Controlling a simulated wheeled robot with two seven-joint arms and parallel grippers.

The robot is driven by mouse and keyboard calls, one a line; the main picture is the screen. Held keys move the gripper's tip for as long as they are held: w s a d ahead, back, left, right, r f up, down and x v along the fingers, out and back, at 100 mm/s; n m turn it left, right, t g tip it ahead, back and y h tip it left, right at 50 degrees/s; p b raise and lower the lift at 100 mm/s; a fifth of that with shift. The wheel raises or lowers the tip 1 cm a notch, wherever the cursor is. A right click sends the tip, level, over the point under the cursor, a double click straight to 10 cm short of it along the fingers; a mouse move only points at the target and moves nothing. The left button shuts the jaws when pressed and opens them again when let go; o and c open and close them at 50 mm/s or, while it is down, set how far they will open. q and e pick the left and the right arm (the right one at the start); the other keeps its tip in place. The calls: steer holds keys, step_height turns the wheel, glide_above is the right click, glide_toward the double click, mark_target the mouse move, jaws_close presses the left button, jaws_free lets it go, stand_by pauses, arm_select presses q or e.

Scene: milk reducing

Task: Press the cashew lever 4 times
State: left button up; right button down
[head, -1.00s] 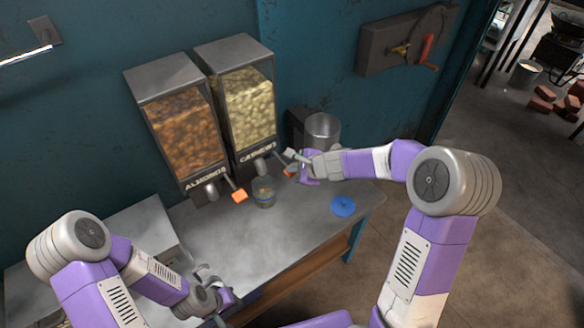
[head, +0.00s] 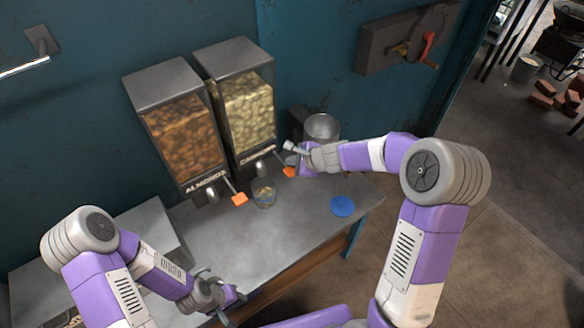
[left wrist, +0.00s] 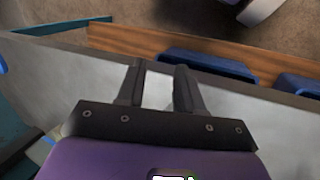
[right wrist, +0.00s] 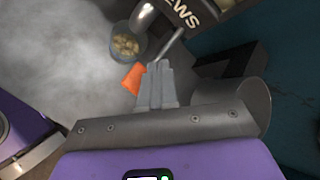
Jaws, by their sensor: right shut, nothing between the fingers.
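The cashew dispenser (head: 248,100) stands against the wall, filled with pale nuts. Its lever ends in an orange tip (head: 289,172), which also shows in the right wrist view (right wrist: 133,78). My right gripper (head: 292,150) is shut and empty. In the right wrist view its closed fingertips (right wrist: 158,68) are right beside the orange tip; I cannot tell whether they touch it. A glass jar (head: 264,195) with some nuts in it stands below the cashew spout (right wrist: 143,16). My left gripper (head: 228,292) is open and empty over the counter's front edge, its fingers apart in the left wrist view (left wrist: 157,88).
The almond dispenser (head: 182,128) stands to the left, with its own orange-tipped lever (head: 240,198). A blue lid (head: 342,206) lies on the counter (head: 230,245) at right. A metal canister (head: 321,128) stands behind my right gripper. The counter's middle is clear.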

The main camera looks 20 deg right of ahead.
steer(key=shift+a+r+p, duration=0.1)
steer(key=shift+r+p, duration=0.5)
step_height(320, 180, up, 4)
steer(key=p, duration=0.4)
steer(key=shift+r, duration=0.1)
stand_by(0.4)
